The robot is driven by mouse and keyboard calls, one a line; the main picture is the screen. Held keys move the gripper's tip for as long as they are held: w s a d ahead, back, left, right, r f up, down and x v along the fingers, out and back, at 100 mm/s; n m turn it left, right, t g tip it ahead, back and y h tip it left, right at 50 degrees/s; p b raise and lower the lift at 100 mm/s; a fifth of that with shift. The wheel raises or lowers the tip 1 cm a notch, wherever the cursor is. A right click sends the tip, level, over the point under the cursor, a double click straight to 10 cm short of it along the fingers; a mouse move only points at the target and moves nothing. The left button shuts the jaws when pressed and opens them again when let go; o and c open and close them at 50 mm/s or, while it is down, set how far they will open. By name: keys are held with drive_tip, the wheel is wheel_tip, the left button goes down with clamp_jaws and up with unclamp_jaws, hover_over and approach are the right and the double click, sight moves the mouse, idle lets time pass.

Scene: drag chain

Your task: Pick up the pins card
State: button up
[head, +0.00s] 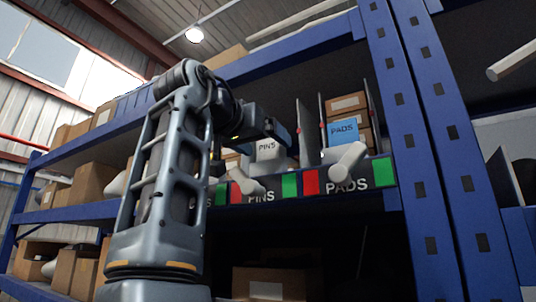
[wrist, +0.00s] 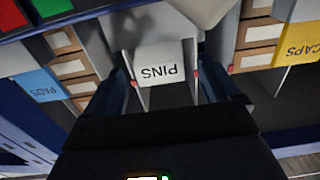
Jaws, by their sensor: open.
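The pins card (head: 266,148) is a white card lettered PINS, standing in the middle bay of the shelf. In the wrist view the card (wrist: 160,72) shows upside down, between my two fingers. My gripper (head: 281,134) is at the bay, beside the top of the card in the head view. In the wrist view my gripper (wrist: 163,84) is open, one dark finger on each side of the card. The card is not clasped. Whether a finger touches it, I cannot tell.
A blue PADS card (head: 342,132) stands in the bay to the right, before brown boxes. A yellow CAPS card (wrist: 300,43) shows in the wrist view. Thin dividers (head: 308,135) separate the bays. A pale roll (head: 345,158) lies near the PADS bay. The blue rack post (head: 425,150) stands at right.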

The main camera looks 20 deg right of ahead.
drive_tip(key=c, duration=1.1)
